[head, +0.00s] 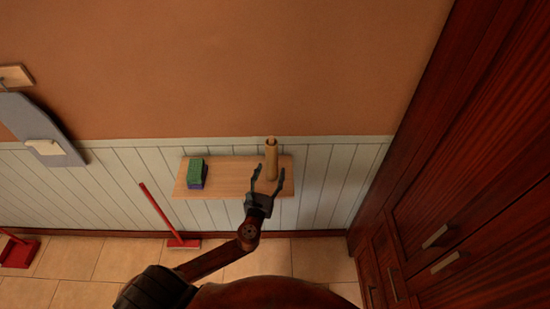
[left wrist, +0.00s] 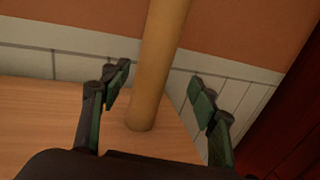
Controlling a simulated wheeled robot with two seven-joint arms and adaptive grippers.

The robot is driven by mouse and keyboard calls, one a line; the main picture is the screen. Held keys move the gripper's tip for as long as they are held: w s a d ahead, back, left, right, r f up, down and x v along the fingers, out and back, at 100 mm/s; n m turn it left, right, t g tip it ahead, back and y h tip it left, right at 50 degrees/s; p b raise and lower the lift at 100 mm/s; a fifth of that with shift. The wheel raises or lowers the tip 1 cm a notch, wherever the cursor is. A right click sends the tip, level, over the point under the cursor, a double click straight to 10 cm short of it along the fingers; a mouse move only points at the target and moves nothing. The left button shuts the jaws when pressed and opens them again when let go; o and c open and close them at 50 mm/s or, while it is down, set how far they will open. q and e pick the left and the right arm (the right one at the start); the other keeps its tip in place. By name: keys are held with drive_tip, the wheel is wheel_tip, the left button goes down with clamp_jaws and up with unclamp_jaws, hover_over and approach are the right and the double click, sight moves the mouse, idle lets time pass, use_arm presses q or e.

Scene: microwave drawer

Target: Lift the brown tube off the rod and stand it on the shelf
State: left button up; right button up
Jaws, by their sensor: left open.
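The brown tube (head: 271,160) stands upright on the right part of the wooden shelf (head: 225,180) on the wall. In the left wrist view the tube (left wrist: 155,70) rises from the shelf board (left wrist: 40,120), its lower end on the wood. My left gripper (head: 268,178) is open, with one finger on either side of the tube in the head view. In the left wrist view the fingers (left wrist: 160,90) are spread wide, with the tube between or just beyond them and gaps on both sides. No rod can be made out. My right gripper is not in view.
A green and purple block (head: 196,174) sits on the shelf's left part. A red broom (head: 160,215) leans below, and a red dustpan (head: 18,252) is at the far left. A dark wooden cabinet (head: 460,180) fills the right side. The shelf's middle is clear.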

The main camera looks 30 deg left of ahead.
sight(270, 165)
use_arm(q)
drive_tip(key=shift+w+a+r, duration=0.1)
drive_tip(key=shift+w+a, duration=0.35)
drive_tip(key=shift+w, duration=0.2)
drive_tip(key=shift+w+a, duration=0.4)
drive_tip(key=shift+w, duration=0.2)
drive_tip(key=shift+x, duration=1.15)
drive_tip(key=shift+w+a, duration=0.1)
drive_tip(key=shift+w, duration=0.2)
drive_tip(key=c, duration=0.6)
drive_tip(key=shift+c, duration=1.3)
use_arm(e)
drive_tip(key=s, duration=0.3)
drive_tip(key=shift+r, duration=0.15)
